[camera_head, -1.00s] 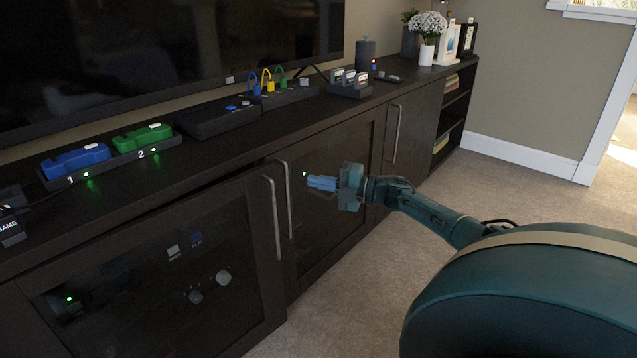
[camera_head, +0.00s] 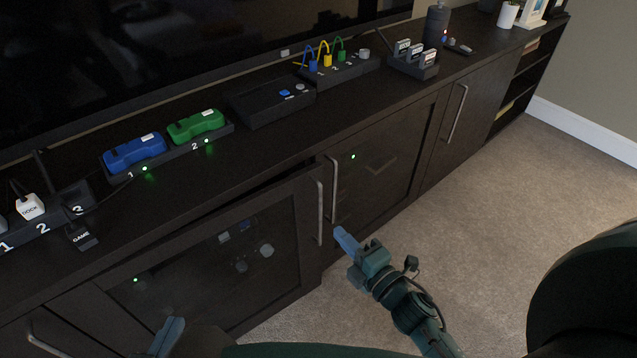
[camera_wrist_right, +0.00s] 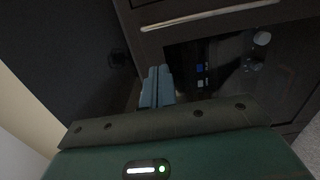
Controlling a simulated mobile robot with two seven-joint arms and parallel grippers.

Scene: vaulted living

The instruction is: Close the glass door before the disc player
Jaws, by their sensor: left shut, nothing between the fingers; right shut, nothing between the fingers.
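The left glass door (camera_head: 301,240), with knobs behind its glass, stands slightly ajar; a dark gap shows above its top edge. Its upright handle (camera_head: 319,212) is at its right edge. The knobs and buttons also show behind glass in the right wrist view (camera_wrist_right: 250,65). The right glass door (camera_head: 385,170) looks flush. I cannot tell which device is the disc player. My right gripper (camera_head: 342,238) is shut and empty, beside the left door's handle edge; its fingers (camera_wrist_right: 157,85) show below the handle in the wrist view. My left gripper (camera_head: 172,328) is shut and empty, low before the left door.
The dark cabinet top (camera_head: 245,160) carries a blue controller (camera_head: 134,152), a green controller (camera_head: 195,125), a black box (camera_head: 270,105) and a cable stand (camera_head: 340,72). A television (camera_head: 200,50) stands behind. Open carpet (camera_head: 520,200) lies to the right.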

